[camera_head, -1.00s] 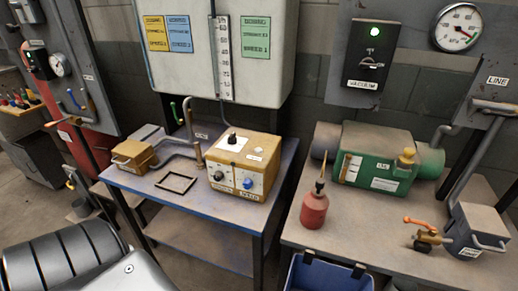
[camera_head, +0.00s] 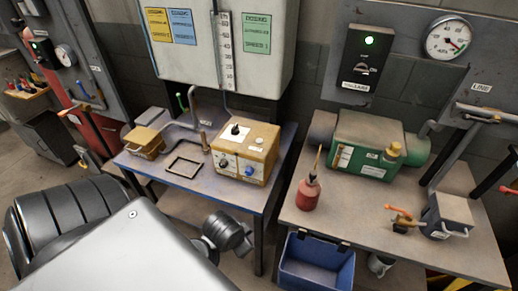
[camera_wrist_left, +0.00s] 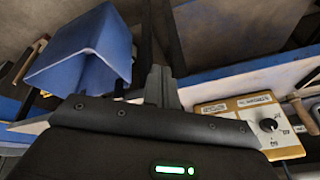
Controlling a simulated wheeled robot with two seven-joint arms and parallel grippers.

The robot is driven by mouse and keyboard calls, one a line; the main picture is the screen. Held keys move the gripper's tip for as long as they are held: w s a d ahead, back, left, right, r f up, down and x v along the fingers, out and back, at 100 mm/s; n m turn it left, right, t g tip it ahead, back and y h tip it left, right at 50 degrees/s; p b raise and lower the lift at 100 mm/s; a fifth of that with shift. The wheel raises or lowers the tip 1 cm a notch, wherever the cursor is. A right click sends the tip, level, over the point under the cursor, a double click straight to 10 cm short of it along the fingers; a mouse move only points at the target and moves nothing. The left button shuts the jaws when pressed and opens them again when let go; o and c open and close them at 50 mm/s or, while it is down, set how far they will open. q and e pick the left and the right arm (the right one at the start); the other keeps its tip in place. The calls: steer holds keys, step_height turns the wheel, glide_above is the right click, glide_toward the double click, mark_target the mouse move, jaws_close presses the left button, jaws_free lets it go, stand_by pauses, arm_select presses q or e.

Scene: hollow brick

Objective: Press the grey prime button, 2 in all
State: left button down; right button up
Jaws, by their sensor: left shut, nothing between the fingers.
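A yellow dosing box (camera_head: 247,152) sits on the right part of the blue bench. Its top has a black knob (camera_head: 236,129) and a small pale button (camera_head: 258,141); I cannot tell whether this is the grey prime button. Its front has a dark knob and a blue knob. In the left wrist view a yellow-edged panel with a black knob (camera_wrist_left: 268,124) shows at the right. My left gripper (camera_wrist_left: 160,85) is shut and empty in that view, left of the panel and apart from it. My right gripper is not seen.
A black frame (camera_head: 184,167) and a small yellow box (camera_head: 143,142) lie left of the dosing box. A red oil can (camera_head: 308,192) and a green pump (camera_head: 368,152) stand on the right table. A blue bin (camera_head: 316,266) hangs below its front edge.

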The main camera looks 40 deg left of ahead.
mark_target(257, 142)
arm_select(q)
steer(key=w+a+r+m+t, duration=0.1)
steer(key=w+a+r, duration=0.4)
steer(key=w, duration=0.2)
steer(key=w+a+r+m+t, duration=0.1)
steer(key=w+a+r, duration=0.4)
steer(key=w+r, duration=0.1)
steer(key=w+a+r+m+t, duration=0.1)
steer(key=w+a+r+m, duration=0.1)
steer(key=w+a+r, duration=0.3)
steer(key=shift+w+a+r+y, duration=0.1)
steer(key=shift+w+r+y, duration=0.05)
steer(key=shift+w, duration=0.85)
steer(key=shift+w+a+r+y, duration=0.1)
steer(key=shift+w+y, duration=0.05)
steer(key=shift+w, duration=0.8)
steer(key=w+a+r+m+t+h, duration=0.2)
steer(key=w+r+m, duration=0.1)
steer(key=w+r, duration=0.2)
step_height(257, 142, up, 2)
steer(key=shift+w+r, duration=0.25)
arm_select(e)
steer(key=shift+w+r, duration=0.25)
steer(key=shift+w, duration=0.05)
